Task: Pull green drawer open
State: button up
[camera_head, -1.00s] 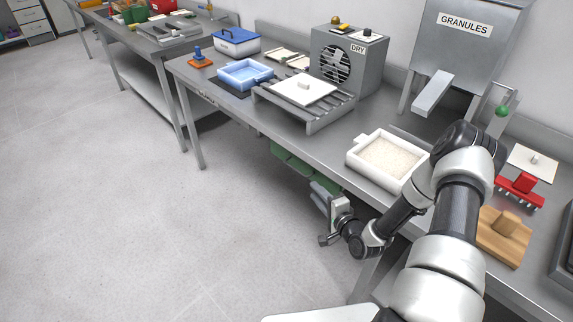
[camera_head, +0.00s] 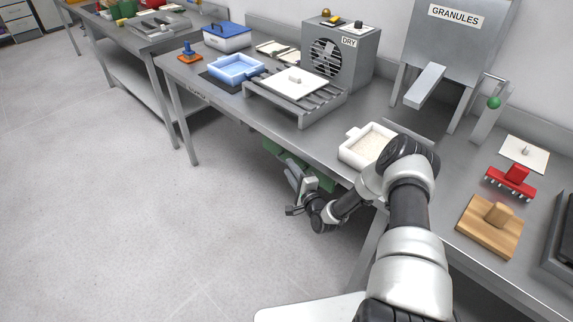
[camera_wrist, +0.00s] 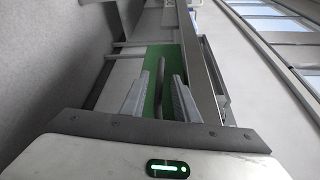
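The green drawer (camera_head: 272,147) is under the front edge of the long workbench, largely hidden by the bench top and my gripper. In the wrist view its green front (camera_wrist: 152,56) lies straight ahead, with a dark bar handle (camera_wrist: 159,85) standing out from it. My gripper (camera_head: 291,168) is low beside the bench, reaching under its edge. In the wrist view the two grey fingers of my gripper (camera_wrist: 162,82) are apart, one on each side of the handle, with gaps visible. Whether the drawer is fully shut cannot be told.
The workbench edge (camera_head: 215,104) runs close above my gripper. A white tray of granules (camera_head: 350,157), a roller rack (camera_head: 318,107) and a blue tray (camera_head: 236,78) stand on the bench. The floor (camera_head: 120,200) at left is clear.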

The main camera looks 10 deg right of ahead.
jog(key=shift+x, duration=2.05)
grip_shut()
